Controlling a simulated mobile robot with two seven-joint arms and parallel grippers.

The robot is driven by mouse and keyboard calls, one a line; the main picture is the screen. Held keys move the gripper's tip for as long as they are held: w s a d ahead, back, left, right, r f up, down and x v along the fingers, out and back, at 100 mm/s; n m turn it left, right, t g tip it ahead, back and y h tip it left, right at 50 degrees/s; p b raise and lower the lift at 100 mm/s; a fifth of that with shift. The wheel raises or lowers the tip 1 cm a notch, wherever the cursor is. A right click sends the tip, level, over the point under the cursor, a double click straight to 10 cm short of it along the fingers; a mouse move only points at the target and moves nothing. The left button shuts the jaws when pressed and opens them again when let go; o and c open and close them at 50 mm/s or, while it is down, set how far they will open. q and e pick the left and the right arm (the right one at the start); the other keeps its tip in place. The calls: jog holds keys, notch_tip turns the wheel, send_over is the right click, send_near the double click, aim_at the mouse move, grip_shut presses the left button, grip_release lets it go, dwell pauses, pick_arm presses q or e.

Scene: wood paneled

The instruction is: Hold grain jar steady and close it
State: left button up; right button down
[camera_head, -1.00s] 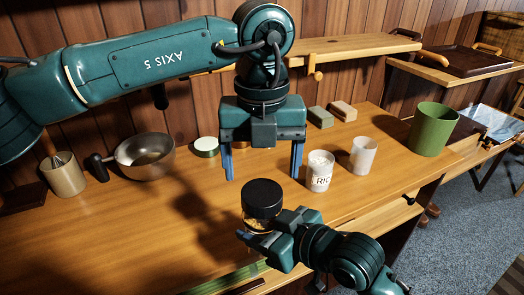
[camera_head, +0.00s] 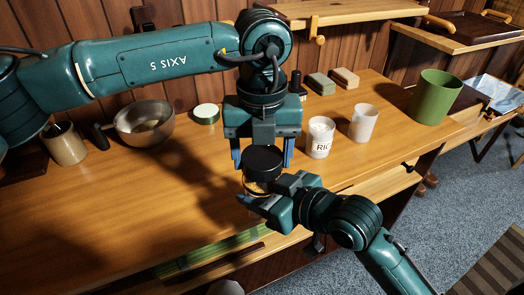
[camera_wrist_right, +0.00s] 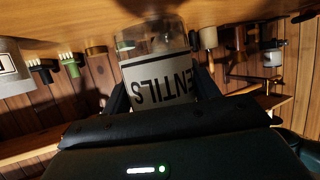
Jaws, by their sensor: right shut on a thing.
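The grain jar (camera_head: 256,188) is clear glass with a black lid (camera_head: 263,161) on its top. Its white label, partly reading "LENTILS" upside down, shows in the right wrist view (camera_wrist_right: 160,92). My right gripper (camera_head: 258,203) is shut on the jar's body from the front right; its fingers flank the jar in the wrist view. My left gripper (camera_head: 262,156) points down over the jar, open, with its blue fingertips on either side of the lid. I cannot tell whether they touch it, or how tightly the lid sits.
A white jar marked "RIC" (camera_head: 319,139) and a pale cup (camera_head: 363,124) stand right of the jar. A green bin (camera_head: 436,98) is at the right end. A metal bowl (camera_head: 145,125) and a round tin (camera_head: 206,113) stand at left. The left front bench is clear.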

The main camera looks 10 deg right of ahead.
pick_arm(q)
jog(key=c, duration=0.4)
jog(key=o, duration=0.9)
jog(key=shift+o, duration=0.2)
jog(key=shift+r, duration=2.3)
jog(key=o, duration=0.3)
